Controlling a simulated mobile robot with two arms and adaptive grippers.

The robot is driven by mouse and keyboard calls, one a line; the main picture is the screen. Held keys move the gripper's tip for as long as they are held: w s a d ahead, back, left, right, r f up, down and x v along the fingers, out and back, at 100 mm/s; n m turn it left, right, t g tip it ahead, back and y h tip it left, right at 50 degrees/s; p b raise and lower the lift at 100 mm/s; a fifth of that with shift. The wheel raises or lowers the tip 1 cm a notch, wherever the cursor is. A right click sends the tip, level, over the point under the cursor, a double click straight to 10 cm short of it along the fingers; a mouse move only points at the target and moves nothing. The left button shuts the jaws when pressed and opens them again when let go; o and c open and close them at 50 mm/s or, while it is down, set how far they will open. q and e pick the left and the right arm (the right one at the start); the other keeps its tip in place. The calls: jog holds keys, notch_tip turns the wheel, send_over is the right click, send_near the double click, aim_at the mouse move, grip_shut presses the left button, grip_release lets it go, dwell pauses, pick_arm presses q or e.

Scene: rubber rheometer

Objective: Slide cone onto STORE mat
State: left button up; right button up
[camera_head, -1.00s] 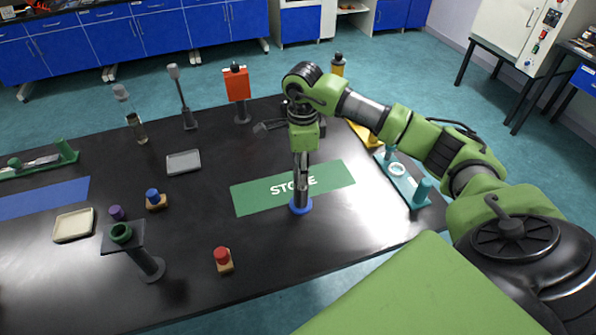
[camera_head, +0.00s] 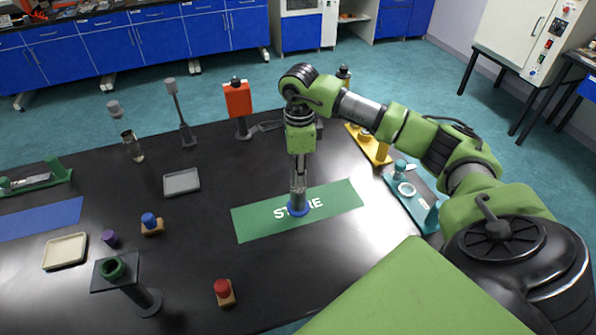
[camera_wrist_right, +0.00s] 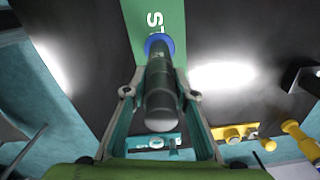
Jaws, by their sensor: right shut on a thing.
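The STORE mat (camera_head: 255,221) is a green strip with white lettering on the black table. The cone has a blue round base (camera_head: 298,210) and a dark grey body. It stands upright with its base on the middle of the mat, covering the O. My right gripper (camera_head: 298,190) points down from above and is shut around the cone's body. In the right wrist view the cone's body (camera_wrist_right: 162,85) is between the two fingers, and its blue base rests on the mat (camera_wrist_right: 152,16). My left gripper is not in view.
A red-knobbed block (camera_head: 224,292) and a stand with a green ring (camera_head: 112,267) are to the front left. A grey tray (camera_head: 181,182) lies left of the mat. Teal (camera_head: 411,197) and yellow (camera_head: 369,146) fixtures stand right. An orange-topped stand (camera_head: 238,99) is behind.

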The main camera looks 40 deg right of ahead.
jog(key=o, duration=1.3)
jog(key=shift+r, duration=0.15)
notch_tip(320, 180, up, 12)
jog(key=shift+s+f, duration=0.1)
